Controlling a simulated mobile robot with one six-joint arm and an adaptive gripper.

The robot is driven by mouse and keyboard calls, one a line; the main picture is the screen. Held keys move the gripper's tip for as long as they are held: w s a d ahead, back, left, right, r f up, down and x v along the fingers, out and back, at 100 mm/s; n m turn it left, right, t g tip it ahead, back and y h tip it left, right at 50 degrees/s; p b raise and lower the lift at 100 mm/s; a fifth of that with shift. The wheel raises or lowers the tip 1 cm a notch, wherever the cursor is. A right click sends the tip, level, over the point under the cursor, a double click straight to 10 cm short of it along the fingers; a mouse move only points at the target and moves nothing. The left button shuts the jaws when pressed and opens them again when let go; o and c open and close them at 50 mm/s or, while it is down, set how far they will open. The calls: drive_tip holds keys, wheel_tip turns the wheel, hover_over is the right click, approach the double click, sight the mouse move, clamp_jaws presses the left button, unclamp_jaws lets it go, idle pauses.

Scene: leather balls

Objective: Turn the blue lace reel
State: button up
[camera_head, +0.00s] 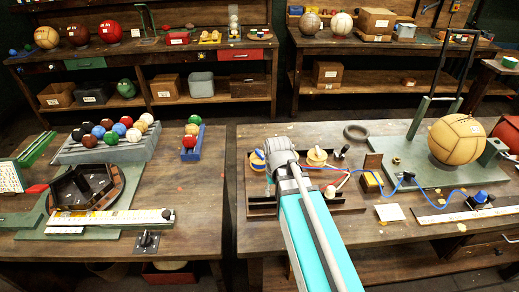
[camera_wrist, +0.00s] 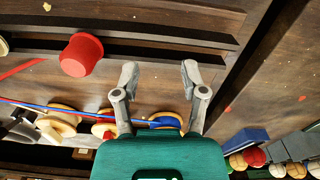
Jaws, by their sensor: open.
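The blue lace reel (camera_head: 257,160) is a wooden spool wound with blue, in the left part of a dark wooden tray (camera_head: 262,206) on the right bench. In the wrist view a blue-wound reel (camera_wrist: 165,121) shows between the bases of my fingers, partly hidden by my gripper's body. My gripper (camera_head: 283,150) is over the tray, just right of the reel in the head view. In the wrist view its two fingers (camera_wrist: 160,74) stand apart with nothing between the tips. I cannot tell its height above the tray.
Another wooden reel (camera_head: 317,157) sits right of my gripper. A red cup (camera_wrist: 82,55) shows near the fingers in the wrist view. A blue lace (camera_head: 385,190) runs right across the bench. A large tan ball (camera_head: 457,140) rests on a green stand. A gap separates the two benches.

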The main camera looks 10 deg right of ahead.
sight(260, 153)
drive_tip(key=w+r+n+p, duration=0.1)
drive_tip(key=w+r+p, duration=0.4)
drive_tip(key=w, duration=0.5)
drive_tip(key=w+a+r+n+p, duration=0.1)
drive_tip(key=w+r+n+p, duration=0.1)
drive_tip(key=w+r+p, duration=0.4)
drive_tip(key=w+r, duration=0.1)
drive_tip(key=w, duration=0.4)
drive_tip(key=shift+w+a+r+p, duration=0.2)
drive_tip(key=shift+r+p, duration=0.1)
drive_tip(key=shift+r, duration=0.1)
drive_tip(key=shift+f, duration=0.15)
wheel_tip(260, 153, down, 14)
drive_tip(key=b, duration=1.3)
drive_tip(key=shift+r+b, duration=0.2)
drive_tip(key=shift+b, duration=0.2)
clamp_jaws()
